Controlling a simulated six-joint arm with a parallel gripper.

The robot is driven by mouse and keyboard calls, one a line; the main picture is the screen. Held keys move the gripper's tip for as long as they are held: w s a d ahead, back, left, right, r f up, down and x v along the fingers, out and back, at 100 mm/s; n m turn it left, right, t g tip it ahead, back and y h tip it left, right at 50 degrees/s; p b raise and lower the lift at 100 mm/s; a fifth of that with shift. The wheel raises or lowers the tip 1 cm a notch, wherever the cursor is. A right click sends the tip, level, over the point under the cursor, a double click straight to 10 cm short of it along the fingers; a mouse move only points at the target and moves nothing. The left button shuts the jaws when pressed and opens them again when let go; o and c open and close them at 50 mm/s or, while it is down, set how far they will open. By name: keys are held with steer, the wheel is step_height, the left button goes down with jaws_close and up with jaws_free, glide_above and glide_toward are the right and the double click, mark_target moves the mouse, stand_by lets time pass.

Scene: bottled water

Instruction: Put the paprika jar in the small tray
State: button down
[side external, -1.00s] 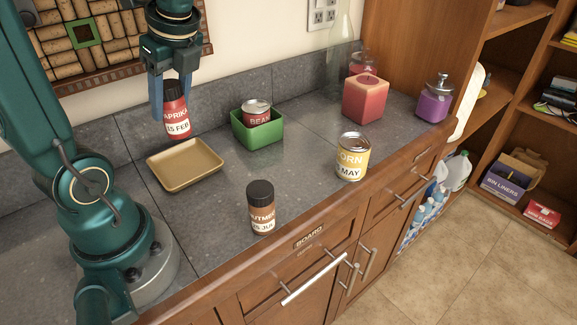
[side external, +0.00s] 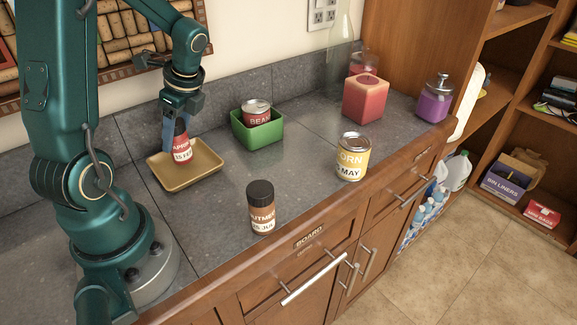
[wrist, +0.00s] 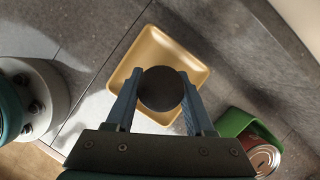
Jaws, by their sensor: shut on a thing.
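The paprika jar (side external: 182,149) has a red label and a dark cap. It is upright over the small tan tray (side external: 209,166), low, at or just above its floor; I cannot tell if it touches. My gripper (side external: 181,122) is shut on the jar near its cap. In the wrist view the jar's round black cap (wrist: 160,89) sits between my two fingers (wrist: 158,104), with the tray (wrist: 145,48) around it below. The fingers and cap hide part of the tray.
A green bin (side external: 264,136) holding a beans can (side external: 257,112) stands right of the tray.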

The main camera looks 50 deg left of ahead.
steer(key=shift+f, duration=0.85)
steer(key=shift+f, duration=0.1)
steer(key=shift+c, duration=1.4)
jaws_free()
steer(key=v, duration=1.1)
steer(key=s+d+n+t+h, duration=0.1)
steer(key=d+n+t, duration=0.3)
steer(key=d, duration=0.5)
steer(key=s+d+r+n+t+h, duration=0.1)
steer(key=s+d+n+t+h, duration=0.1)
steer(key=d+n+t, duration=0.2)
steer(key=shift+s+d+n+h, duration=0.35)
steer(key=shift+d+n, duration=1.25)
steer(key=shift+d, duration=1.05)
